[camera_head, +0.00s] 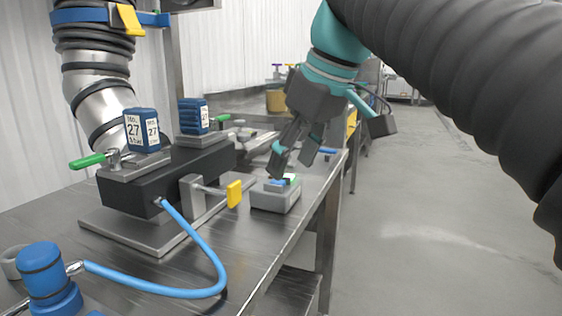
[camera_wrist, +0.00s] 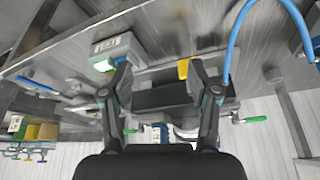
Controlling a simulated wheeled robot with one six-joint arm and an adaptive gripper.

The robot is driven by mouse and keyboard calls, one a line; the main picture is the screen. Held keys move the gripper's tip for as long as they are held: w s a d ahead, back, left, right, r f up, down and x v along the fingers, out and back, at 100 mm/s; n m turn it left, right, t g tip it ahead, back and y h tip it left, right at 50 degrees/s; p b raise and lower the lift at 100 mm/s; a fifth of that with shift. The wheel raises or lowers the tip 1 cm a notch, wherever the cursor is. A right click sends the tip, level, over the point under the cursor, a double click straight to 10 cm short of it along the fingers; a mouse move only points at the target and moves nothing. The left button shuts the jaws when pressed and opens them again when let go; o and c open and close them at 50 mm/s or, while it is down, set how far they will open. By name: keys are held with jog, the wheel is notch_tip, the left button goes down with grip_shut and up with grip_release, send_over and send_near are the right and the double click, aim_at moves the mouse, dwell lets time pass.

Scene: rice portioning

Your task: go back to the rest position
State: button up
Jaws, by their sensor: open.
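My gripper (camera_head: 293,160) is open and empty in the head view, tilted down above the front edge of the steel table. Its fingertips are close above a small grey box (camera_head: 275,199) with green and blue parts on top. I cannot tell whether a fingertip touches the box. In the wrist view my two fingers (camera_wrist: 160,70) stand wide apart with nothing held between them. The grey box (camera_wrist: 108,50) shows beside the left finger there, with a green light on it.
A black valve block (camera_head: 150,192) with blue gauges, a green handle (camera_head: 88,160) and a yellow handle (camera_head: 234,193) stands left of my gripper. A blue hose (camera_head: 205,250) curves over the steel table (camera_head: 120,262). The floor (camera_head: 430,200) at right is clear.

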jog(key=s+d+f+m+t+h, duration=0.1)
jog(key=s+d+f+m, duration=0.2)
jog(key=f, duration=0.6)
jog(key=s+d+f+m+h, duration=0.1)
jog(key=s+d+f+m, duration=0.2)
jog(key=f, duration=0.7)
jog(key=s+d+f+m+t+h, duration=0.1)
jog(key=s+d+f+m, duration=0.2)
jog(key=s+d+f, duration=0.3)
notch_tip(320, 180, down, 4)
jog(key=shift+d+f+m+t+h, duration=0.2)
jog(key=shift+d+m+t+h, duration=0.1)
jog(key=shift+d, duration=0.8)
dwell(0.4)
